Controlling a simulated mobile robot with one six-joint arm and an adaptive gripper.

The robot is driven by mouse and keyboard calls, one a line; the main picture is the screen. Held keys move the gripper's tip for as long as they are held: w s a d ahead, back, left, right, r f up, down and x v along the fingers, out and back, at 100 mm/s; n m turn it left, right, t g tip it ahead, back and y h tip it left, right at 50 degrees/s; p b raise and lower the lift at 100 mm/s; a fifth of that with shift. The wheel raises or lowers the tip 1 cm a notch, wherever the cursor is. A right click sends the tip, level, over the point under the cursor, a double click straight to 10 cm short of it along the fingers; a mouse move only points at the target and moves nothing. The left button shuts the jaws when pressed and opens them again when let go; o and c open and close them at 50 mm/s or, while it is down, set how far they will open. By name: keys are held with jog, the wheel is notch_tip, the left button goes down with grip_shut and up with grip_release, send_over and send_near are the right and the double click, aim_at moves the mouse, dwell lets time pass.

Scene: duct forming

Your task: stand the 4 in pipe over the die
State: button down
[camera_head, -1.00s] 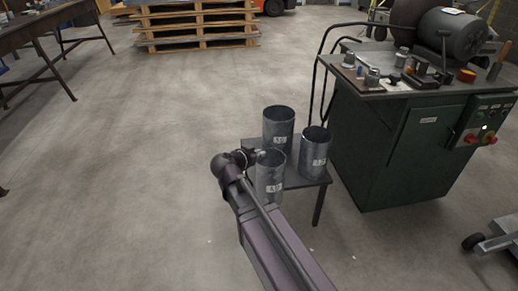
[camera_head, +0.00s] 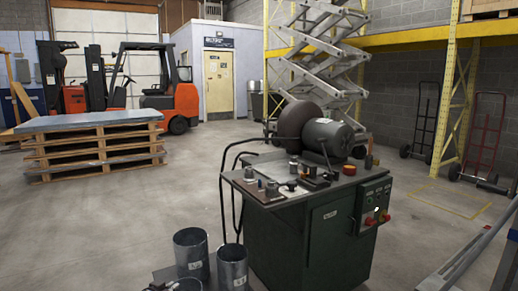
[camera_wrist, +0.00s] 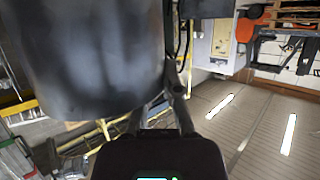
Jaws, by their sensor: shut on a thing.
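In the wrist view a large grey metal pipe (camera_wrist: 95,50) fills the upper left, close to the camera. My gripper (camera_wrist: 172,88) is shut on its wall near the edge. Small metal cylinders and tooling (camera_head: 271,188) stand on the green machine's top; I cannot tell which is the die. The pipe's label is not readable.
Two other labelled pipes, one (camera_head: 191,254) behind and one (camera_head: 232,266) to the right, stand on the low stand. The green machine (camera_head: 310,235) with a motor (camera_head: 328,138) stands right of them. A pallet stack (camera_head: 95,148) is at the back left. Floor between is clear.

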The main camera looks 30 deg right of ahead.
notch_tip(320, 180, up, 58)
jog(key=p, duration=5.7)
jog(key=shift+d, duration=0.1)
